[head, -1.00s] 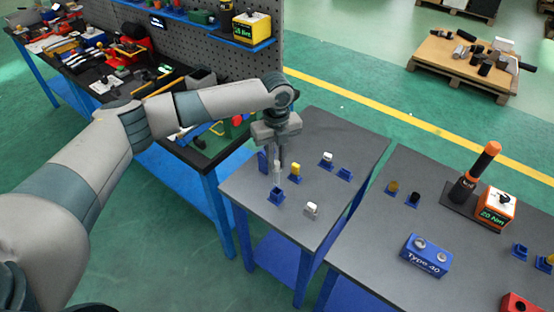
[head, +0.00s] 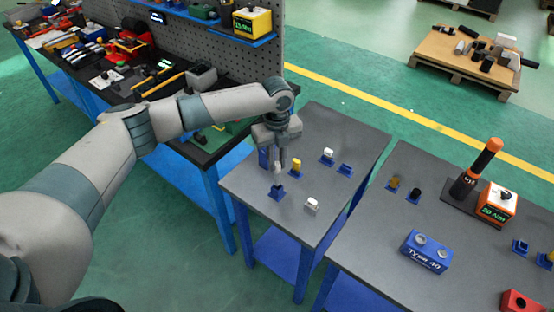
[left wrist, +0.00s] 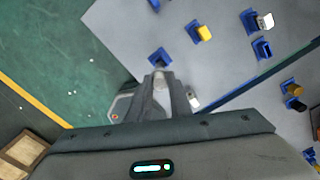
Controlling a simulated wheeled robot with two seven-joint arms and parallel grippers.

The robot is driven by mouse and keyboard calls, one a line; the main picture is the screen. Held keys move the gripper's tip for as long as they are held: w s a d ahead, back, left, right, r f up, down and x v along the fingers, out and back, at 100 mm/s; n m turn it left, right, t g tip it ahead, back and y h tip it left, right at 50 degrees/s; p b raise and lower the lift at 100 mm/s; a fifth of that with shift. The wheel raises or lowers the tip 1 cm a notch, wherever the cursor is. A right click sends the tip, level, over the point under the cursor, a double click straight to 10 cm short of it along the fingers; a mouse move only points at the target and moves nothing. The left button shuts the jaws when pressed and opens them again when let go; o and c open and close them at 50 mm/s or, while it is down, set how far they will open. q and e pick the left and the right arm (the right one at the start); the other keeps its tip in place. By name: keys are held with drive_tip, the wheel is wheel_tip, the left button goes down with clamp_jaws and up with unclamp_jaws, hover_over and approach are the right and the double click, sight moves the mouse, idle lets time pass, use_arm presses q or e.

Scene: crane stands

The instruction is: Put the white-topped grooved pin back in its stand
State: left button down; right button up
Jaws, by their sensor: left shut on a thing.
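My left gripper (head: 280,163) points down over the front left of the grey table and is shut on a pale, white-topped pin (head: 277,169). The pin is upright, directly above a small blue stand (head: 277,193). In the left wrist view, the pin (left wrist: 160,77) shows between the fingertips, close to the blue stand (left wrist: 159,57). The fingers hide part of the pin, and its grooves are too small to see. My right gripper is not in view.
A yellow-topped pin (head: 297,164) stands close by on the right. Another white-topped pin (head: 328,153), an empty blue stand (head: 344,170) and a white-topped piece (head: 312,205) are farther right. A blue stand (head: 263,158) is just behind the gripper. A second table (head: 375,250) stands at right.

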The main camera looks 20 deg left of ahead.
sight(277, 171)
use_arm(q)
drive_tip(key=shift+p, duration=0.35)
idle(0.5)
drive_tip(key=shift+f, duration=0.25)
idle(0.5)
drive_tip(key=shift+f+b, duration=1.15)
drive_tip(key=shift+f, duration=1.05)
drive_tip(key=c, duration=1.5)
unclamp_jaws()
drive_tip(key=shift+c, duration=0.2)
drive_tip(key=shift+r+p, duration=2.25)
drive_tip(key=shift+r, duration=0.25)
